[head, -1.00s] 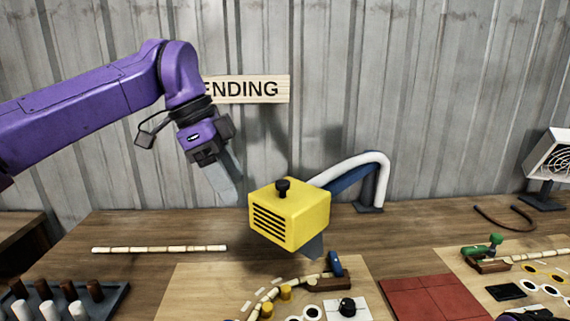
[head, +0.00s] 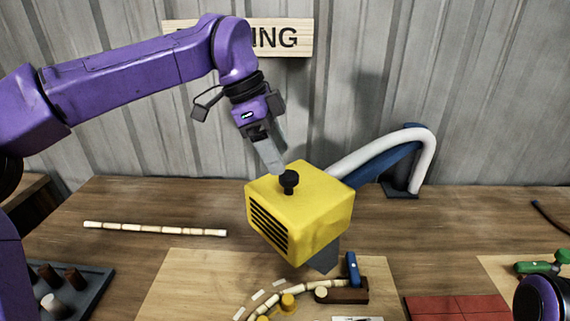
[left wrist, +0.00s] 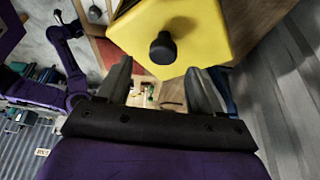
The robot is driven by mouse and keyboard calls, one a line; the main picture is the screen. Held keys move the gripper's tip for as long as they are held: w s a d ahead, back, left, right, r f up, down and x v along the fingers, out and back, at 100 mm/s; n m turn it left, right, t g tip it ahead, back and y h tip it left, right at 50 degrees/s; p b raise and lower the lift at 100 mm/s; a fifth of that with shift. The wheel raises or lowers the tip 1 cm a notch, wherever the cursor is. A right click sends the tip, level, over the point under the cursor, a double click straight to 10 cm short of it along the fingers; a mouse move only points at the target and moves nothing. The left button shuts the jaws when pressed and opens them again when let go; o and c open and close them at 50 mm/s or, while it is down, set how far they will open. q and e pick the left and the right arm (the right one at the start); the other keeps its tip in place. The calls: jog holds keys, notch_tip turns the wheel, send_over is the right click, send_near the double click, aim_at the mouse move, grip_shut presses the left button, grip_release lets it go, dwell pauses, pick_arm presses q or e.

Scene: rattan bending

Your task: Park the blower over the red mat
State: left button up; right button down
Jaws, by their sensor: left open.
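The yellow blower (head: 320,210) hangs on its blue and white arm above the light work board. It has a black knob (head: 288,182) on top and dark slots on its left face. The red mat (head: 455,307) lies right of that board, cut off by the bottom edge. My left gripper (head: 274,166) is open and empty, its fingertips just above and behind the knob. In the left wrist view the knob (left wrist: 163,47) shows ahead, between the lines of the two fingers. My right arm shows partly at the lower right; its gripper is not clear.
A rattan pole (head: 155,229) lies on the table at left. A dark peg tray (head: 75,290) is at lower left. A curved rattan piece with a blue-handled clamp (head: 352,268) is on the board below the blower. The blower's arm stands on a base (head: 402,190) behind.

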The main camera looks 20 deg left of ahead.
aim_at(288, 174)
pick_arm(q)
jog(key=x, duration=0.4)
jog(key=shift+w+f+p, duration=0.15)
jog(key=shift+w+p, duration=0.15)
jog(key=shift+w, duration=0.05)
jog(key=shift+d+f, duration=0.1)
jog(key=shift+f, duration=0.05)
jog(key=shift+s, duration=0.2)
pick_arm(e)
jog(key=shift+w+r, duration=0.1)
jog(key=shift+r, duration=0.25)
